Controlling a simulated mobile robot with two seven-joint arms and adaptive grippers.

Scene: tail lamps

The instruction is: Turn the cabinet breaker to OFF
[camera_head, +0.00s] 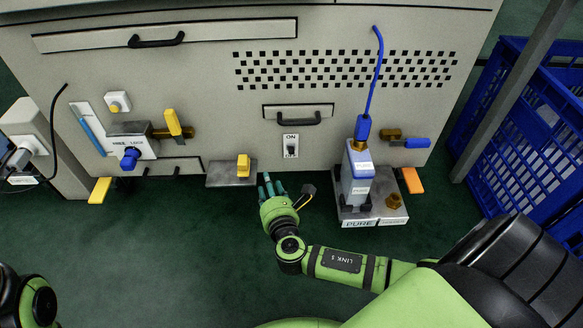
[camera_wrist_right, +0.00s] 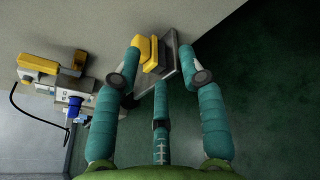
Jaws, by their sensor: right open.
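The cabinet breaker (camera_head: 290,146) is a small white plate with a black switch on the front of the grey cabinet, below a black drawer handle. Its ON label shows at the top, and the lower label is partly covered by the switch. The exact switch position is too small to tell. My right gripper (camera_head: 270,184) is below and left of the breaker, with its teal fingers pointing at the cabinet base. In the right wrist view its fingers (camera_wrist_right: 160,62) are spread and empty. The breaker does not show there. My left gripper is out of the picture.
A yellow block (camera_head: 243,166) on a metal plate (camera_head: 222,176) is close to my right fingertips. A blue-grey PURE device (camera_head: 358,185) stands right of my gripper. Yellow and blue valve handles project from the cabinet. A blue crate (camera_head: 535,140) is at right.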

